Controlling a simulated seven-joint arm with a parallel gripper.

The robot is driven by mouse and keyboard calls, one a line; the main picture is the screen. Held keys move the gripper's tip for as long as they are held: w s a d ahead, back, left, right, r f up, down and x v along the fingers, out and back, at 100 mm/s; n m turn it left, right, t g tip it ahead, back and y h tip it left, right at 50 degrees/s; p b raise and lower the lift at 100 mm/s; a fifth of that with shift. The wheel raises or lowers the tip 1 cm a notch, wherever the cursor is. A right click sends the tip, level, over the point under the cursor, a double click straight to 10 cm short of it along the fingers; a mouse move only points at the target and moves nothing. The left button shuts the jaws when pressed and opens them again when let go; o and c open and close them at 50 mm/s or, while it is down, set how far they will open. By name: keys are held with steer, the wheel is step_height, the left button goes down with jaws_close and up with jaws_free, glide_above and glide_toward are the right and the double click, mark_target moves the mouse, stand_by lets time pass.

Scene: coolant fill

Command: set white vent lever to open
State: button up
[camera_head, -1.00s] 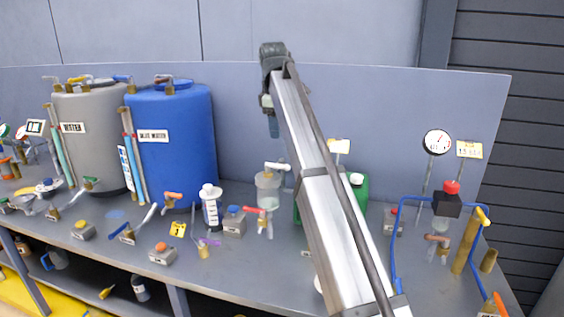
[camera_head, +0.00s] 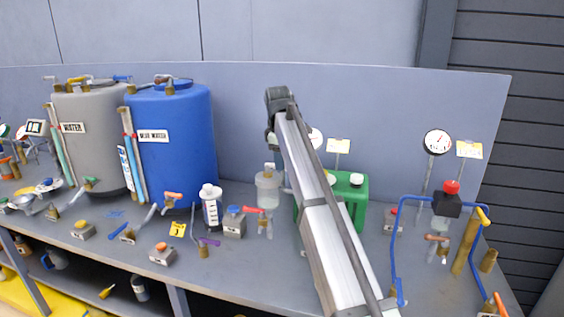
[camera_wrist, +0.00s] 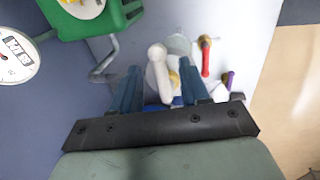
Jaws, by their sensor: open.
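The white vent lever (camera_wrist: 158,72) shows in the wrist view between the two dark blue fingers of my open gripper (camera_wrist: 160,66). I cannot tell whether either finger touches it. In the head view the lever (camera_head: 270,166) sits on top of a clear reservoir (camera_head: 268,188) and looks short, seen nearly end-on. My gripper is mostly hidden behind my arm there, above the reservoir.
A red lever (camera_wrist: 205,55) and a purple lever (camera_wrist: 228,80) lie to the right in the wrist view. A green canister (camera_head: 354,195) stands right of the reservoir, behind my arm. A white bottle (camera_head: 211,207) and a blue tank (camera_head: 172,145) are to the left.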

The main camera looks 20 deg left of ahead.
steer(key=shift+w+f, duration=0.1)
steer(key=shift+f, duration=0.55)
jaws_close()
stand_by(0.4)
